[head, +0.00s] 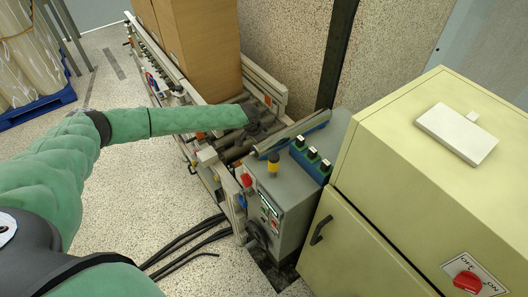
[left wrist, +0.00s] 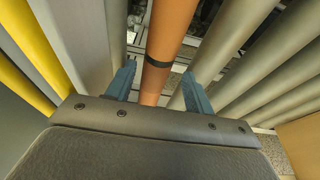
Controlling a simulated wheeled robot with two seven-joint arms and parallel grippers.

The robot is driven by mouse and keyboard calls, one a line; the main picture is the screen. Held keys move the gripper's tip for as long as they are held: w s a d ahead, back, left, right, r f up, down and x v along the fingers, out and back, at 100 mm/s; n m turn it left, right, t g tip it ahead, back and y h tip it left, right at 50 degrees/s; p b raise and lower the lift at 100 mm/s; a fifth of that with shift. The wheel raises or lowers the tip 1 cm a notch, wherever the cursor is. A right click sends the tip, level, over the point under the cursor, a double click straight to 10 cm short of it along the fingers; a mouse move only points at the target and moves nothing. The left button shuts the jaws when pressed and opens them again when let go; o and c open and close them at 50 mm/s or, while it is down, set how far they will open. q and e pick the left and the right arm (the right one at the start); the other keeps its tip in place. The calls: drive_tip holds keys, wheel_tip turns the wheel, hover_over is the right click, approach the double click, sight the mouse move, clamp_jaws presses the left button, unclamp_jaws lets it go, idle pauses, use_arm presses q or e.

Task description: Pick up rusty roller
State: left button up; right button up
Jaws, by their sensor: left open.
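The rusty roller (left wrist: 170,35) shows in the left wrist view as an orange-brown cylinder with a dark band around it. My left gripper (left wrist: 159,75) is open, with one blue finger on each side of this roller. The roller runs between the fingers; I cannot tell whether either finger touches it. In the head view my left gripper (head: 256,122) is over the conveyor's rollers, at the end of the green-sleeved arm. The rusty roller cannot be made out there. My right gripper is not in view.
Grey rollers (left wrist: 235,35) flank the rusty one, with a yellow bar (left wrist: 25,55) at far left. In the head view, a tall cardboard box (head: 200,50) stands on the conveyor behind the arm. A grey control box (head: 280,195) and cream cabinet (head: 400,150) stand close on the right.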

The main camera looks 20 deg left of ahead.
use_arm(q)
drive_tip(key=shift+p+x, duration=0.7)
drive_tip(key=shift+x, duration=1.9)
drive_tip(key=shift+r, duration=0.1)
clamp_jaws()
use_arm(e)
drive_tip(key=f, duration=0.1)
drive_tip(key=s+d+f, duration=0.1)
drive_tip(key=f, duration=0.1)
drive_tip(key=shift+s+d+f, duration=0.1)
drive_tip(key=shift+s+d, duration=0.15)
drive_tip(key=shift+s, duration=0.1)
use_arm(q)
drive_tip(key=shift+r, duration=0.1)
